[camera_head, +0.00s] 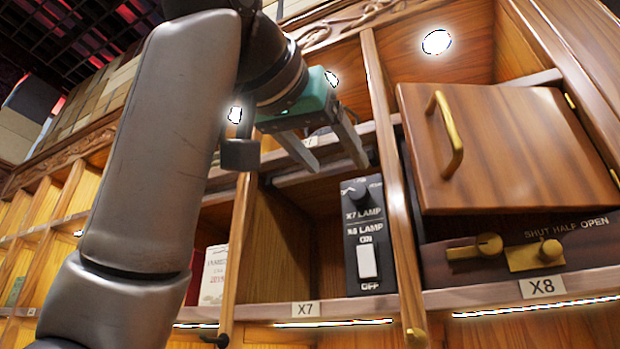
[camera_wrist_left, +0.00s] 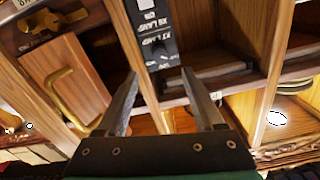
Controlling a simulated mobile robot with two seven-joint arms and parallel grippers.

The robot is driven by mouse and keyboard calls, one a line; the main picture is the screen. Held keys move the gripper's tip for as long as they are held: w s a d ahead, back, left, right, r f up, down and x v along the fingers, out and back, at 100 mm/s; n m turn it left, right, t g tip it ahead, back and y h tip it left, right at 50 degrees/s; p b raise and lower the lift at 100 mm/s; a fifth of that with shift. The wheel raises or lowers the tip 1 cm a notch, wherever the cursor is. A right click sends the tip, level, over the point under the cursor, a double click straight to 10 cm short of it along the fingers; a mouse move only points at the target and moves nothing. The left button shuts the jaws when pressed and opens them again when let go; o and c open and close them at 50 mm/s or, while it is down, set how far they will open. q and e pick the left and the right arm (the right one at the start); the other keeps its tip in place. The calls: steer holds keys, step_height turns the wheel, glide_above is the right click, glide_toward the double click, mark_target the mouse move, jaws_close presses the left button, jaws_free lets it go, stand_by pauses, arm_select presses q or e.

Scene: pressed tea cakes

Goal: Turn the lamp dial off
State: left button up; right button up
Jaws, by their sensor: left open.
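A black control panel (camera_head: 372,225) stands upright in the X7 compartment. Near its top is a dark round dial (camera_head: 359,192) above the words X7 LAMP. Below it is a white rocker switch (camera_head: 367,262) marked X8 LAMP, ON and OFF. My left gripper (camera_head: 337,160) is open and empty, above and a little left of the dial, apart from it. In the left wrist view the panel (camera_wrist_left: 157,18) shows upside down beyond the fingers, with the dial (camera_wrist_left: 161,60) seen between the fingertips. The dial's exact setting is too small to read. My right gripper is not in view.
A wooden door (camera_head: 490,140) with a brass handle (camera_head: 446,135) is to the right, above a brass latch (camera_head: 535,254) marked SHUT HALF OPEN. Wooden dividers (camera_head: 392,180) flank the compartment. A white box (camera_head: 214,275) sits in the cubby to the left.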

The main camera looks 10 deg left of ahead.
arm_select(q)
steer(key=b+v, duration=0.1)
steer(key=v, duration=0.5)
steer(key=shift+s, duration=0.1)
stand_by(0.5)
